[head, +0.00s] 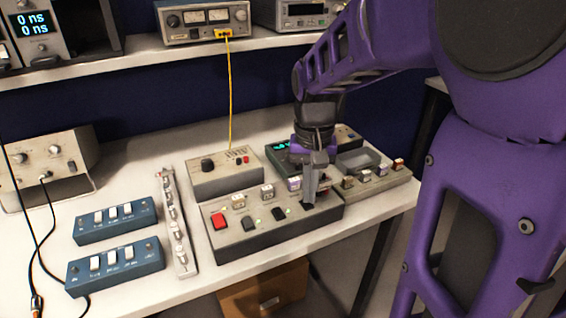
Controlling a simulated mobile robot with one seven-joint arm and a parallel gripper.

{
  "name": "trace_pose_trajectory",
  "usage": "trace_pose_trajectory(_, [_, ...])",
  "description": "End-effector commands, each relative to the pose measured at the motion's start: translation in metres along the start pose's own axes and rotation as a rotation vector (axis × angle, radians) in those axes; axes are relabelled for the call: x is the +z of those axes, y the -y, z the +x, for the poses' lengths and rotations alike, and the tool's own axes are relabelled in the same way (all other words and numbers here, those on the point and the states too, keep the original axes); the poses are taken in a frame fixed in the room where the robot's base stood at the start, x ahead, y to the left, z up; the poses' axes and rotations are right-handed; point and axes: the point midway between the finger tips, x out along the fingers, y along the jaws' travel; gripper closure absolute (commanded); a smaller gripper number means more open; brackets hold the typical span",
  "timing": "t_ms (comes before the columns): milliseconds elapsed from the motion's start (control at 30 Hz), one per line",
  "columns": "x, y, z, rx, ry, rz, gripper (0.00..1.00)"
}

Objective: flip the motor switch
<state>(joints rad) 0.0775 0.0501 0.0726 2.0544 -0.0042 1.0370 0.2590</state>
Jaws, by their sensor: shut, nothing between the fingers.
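A long grey-beige switch box (290,232) stands on the bench in the middle of the head view. Its sloped face carries a red switch (219,221) at the left and dark rocker switches (249,224) and (278,214) to the right, with small green lights by them. The labels are too small to read, so I cannot tell which one is the motor switch. My gripper (309,202) is shut and empty, pointing down at the right end of this box. Its fingertips are at or just above a dark spot there, partly hidden; I cannot tell whether they touch.
A beige box with a yellow cable (225,175) stands behind the switch box. Two blue switch boxes (117,221) and a narrow strip (177,225) lie to the left. More panels (375,182) crowd the right, beside my arm.

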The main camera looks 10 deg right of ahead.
Motion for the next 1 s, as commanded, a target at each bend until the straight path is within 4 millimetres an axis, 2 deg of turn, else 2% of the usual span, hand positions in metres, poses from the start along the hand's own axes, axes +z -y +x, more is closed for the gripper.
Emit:
trace_pose_trajectory(700, [0.0,0.0,0.01,0.0,0.001,0.0,1.0])
trace_pose_trajectory(1000, [0.0,0.0,-0.009,0.0,0.0,0.0,1.0])
